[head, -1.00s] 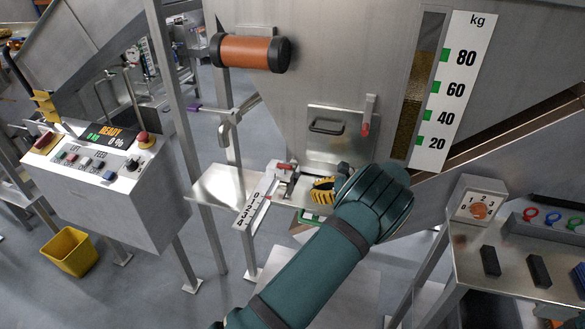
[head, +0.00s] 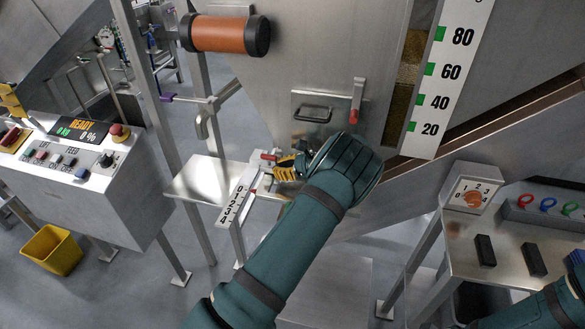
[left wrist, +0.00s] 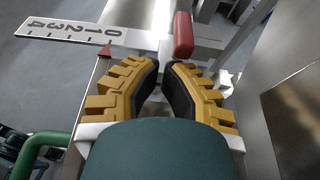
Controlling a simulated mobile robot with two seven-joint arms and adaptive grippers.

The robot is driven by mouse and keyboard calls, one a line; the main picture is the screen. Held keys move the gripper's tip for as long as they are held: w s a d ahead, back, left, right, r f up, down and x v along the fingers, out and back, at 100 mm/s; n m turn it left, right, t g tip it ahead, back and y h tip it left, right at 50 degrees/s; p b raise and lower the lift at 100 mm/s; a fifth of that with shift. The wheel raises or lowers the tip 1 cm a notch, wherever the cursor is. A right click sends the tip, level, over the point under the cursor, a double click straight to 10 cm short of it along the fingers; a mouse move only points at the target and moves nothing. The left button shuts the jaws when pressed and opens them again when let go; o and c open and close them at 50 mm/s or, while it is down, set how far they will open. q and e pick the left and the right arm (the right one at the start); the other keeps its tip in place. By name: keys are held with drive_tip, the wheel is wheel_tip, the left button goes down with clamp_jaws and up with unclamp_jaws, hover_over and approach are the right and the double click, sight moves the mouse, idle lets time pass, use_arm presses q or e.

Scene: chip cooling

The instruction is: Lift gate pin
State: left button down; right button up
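A red-tipped part (head: 268,157) stands at the top of the white 0–4 scale (head: 238,202); it also shows as a red grip (left wrist: 183,35) in the left wrist view. It may be the gate pin, but I cannot tell for sure. My left gripper (head: 279,172) is close beside it, on its right. In the left wrist view the yellow fingers (left wrist: 161,68) nearly meet at their tips, with the red grip just beyond them, and I see nothing held. A red-handled lever (head: 356,115) hangs on the hopper beside the metal handle (head: 312,113). My right gripper is out of view.
A control box (head: 95,190) stands at left, with a yellow bin (head: 52,250) below. A side table (head: 508,280) at right carries a dial box (head: 472,195) and black blocks. An orange roller (head: 222,34) hangs upper left.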

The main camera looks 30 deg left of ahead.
use_arm(q)
drive_tip(key=shift+x, duration=0.75)
drive_tip(key=shift+r, duration=0.1)
drive_tip(key=shift+r+p, duration=0.75)
drive_tip(key=shift+r, duration=0.05)
